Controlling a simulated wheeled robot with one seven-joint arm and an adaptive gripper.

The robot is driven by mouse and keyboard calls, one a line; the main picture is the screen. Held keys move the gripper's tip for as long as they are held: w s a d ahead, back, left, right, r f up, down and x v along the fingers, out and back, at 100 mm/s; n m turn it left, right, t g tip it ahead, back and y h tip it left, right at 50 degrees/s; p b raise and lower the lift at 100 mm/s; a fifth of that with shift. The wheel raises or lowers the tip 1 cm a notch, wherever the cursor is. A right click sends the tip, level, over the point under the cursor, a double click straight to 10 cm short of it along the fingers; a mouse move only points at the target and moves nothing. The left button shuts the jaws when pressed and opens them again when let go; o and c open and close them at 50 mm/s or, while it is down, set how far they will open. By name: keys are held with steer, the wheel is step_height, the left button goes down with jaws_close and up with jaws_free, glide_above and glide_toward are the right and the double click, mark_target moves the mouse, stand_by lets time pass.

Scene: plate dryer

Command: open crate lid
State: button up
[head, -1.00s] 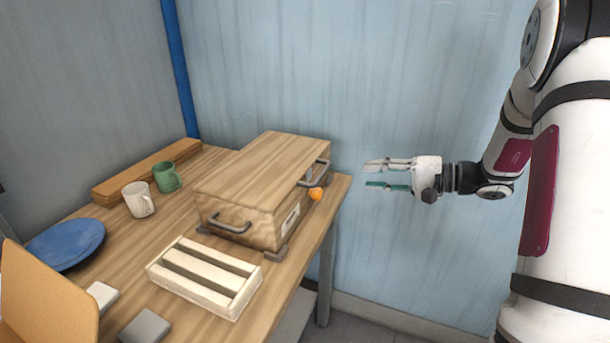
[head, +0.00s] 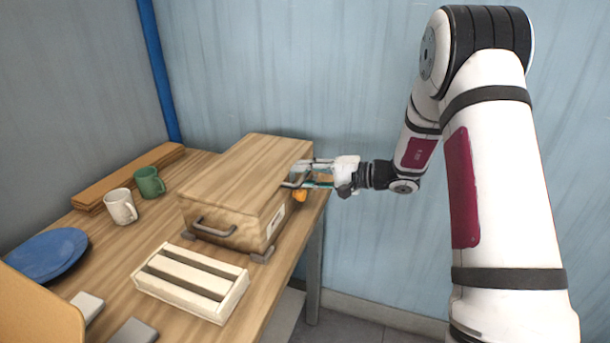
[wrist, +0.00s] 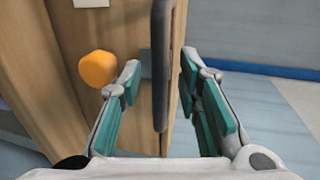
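The wooden crate (head: 240,180) stands on the table with its lid (head: 250,160) closed. A grey handle (head: 212,229) shows on its front side. Another dark handle (wrist: 161,70) is on the right side, and in the wrist view it lies between my fingers. My gripper (head: 306,174) is at that right-side handle. In the wrist view my gripper (wrist: 158,85) is open, with green-padded fingers on either side of the handle and gaps between. An orange knob (wrist: 98,68) sits beside the left finger; the orange knob (head: 300,195) also shows below my gripper in the head view.
A white slatted rack (head: 190,282) lies in front of the crate on the wooden table (head: 105,260). A white mug (head: 121,206), a green mug (head: 149,182) and a blue plate (head: 47,254) stand to the left. A blue wall is close behind.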

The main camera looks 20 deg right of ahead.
steer(key=shift+w+a, duration=0.1)
steer(key=shift+a, duration=0.05)
steer(key=shift+c, duration=0.5)
jaws_close()
